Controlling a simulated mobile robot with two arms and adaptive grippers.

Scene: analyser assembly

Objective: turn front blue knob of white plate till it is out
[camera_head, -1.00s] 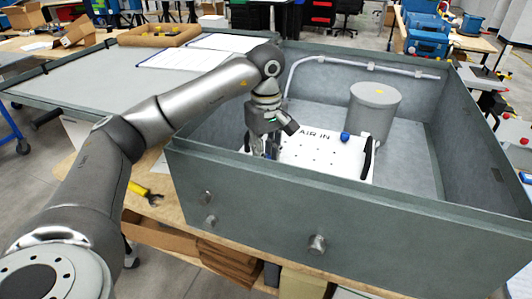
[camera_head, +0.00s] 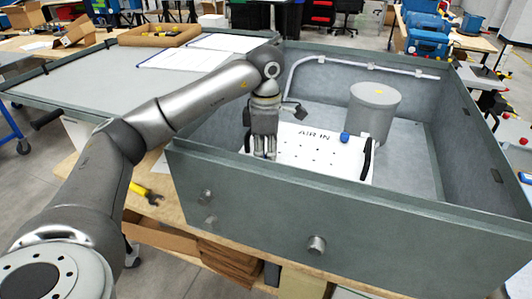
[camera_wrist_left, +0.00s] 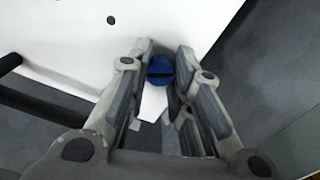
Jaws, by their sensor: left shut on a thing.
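The white plate (camera_head: 310,155) marked "AIR IN" lies inside the grey open box, with small dark holes in its face. My left gripper (camera_head: 264,152) points down at the plate's front left part. In the left wrist view, the front blue knob (camera_wrist_left: 160,70) with its dark slot sits between the fingertips of my left gripper (camera_wrist_left: 166,68), which is shut on it. In the head view the fingers mostly hide this knob. Another blue knob (camera_head: 345,137) stands at the plate's back right. My right gripper is not in view.
The box's front wall (camera_head: 340,215) rises close in front of the plate. A grey cylinder (camera_head: 374,110) stands behind the plate. A black handle (camera_head: 367,157) is on the plate's right side. A pale tube (camera_head: 330,60) runs along the back wall.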

